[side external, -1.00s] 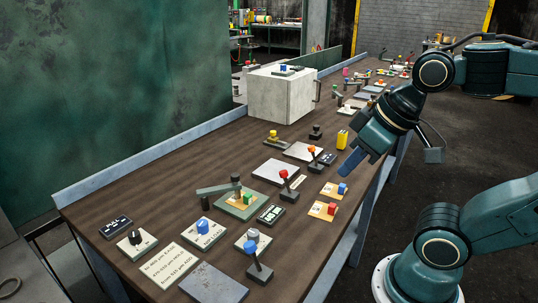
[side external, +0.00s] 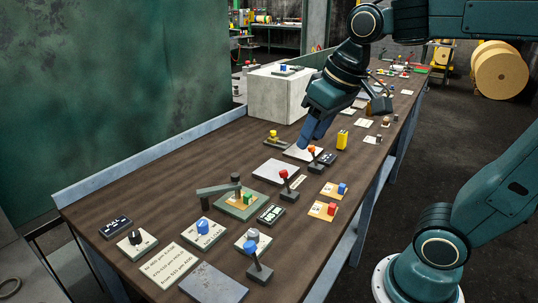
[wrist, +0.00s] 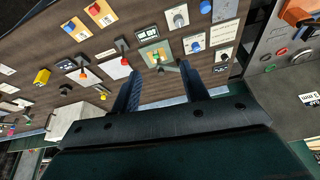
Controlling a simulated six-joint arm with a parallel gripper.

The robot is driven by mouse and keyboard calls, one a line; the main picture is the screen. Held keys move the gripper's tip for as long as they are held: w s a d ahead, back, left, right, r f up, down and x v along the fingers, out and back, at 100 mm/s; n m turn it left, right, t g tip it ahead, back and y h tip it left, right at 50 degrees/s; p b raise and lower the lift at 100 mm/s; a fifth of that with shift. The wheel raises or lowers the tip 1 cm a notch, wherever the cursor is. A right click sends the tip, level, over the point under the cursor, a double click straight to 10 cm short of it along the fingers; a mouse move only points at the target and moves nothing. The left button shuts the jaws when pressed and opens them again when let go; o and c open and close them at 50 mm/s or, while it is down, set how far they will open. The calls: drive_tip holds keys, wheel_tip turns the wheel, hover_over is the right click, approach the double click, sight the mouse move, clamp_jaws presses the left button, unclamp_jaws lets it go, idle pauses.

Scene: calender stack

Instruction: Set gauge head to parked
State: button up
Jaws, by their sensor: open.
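What looks like the gauge head is a grey-green swing arm (side external: 215,189) on a dark post. It stands on a green base plate (side external: 228,211) with a tan pad, a green block and a small yellow piece, in the front-middle of the bench. The arm points left from the post in the side view. The green plate also shows in the wrist view (wrist: 146,58), ahead of my fingertips.
A digital display (side external: 271,214) is beside the plate. A blue knob (side external: 203,227), a dark rotary switch (side external: 136,240) and another lever (side external: 256,262) are in front. A pale box (side external: 280,97) stands behind.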

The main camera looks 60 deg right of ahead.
drive_tip(key=w+d+m+g, duration=0.2)
drive_tip(key=w, duration=1.1)
drive_tip(key=m+g, duration=0.1)
drive_tip(key=g, duration=0.1)
hover_over(235, 174)
wheel_tip(235, 174, down, 6)
drive_tip(key=shift+f, duration=0.2)
drive_tip(key=shift+a, duration=0.1)
wheel_tip(235, 174, down, 14)
drive_tip(key=shift+s+r, duration=0.1)
clamp_jaws()
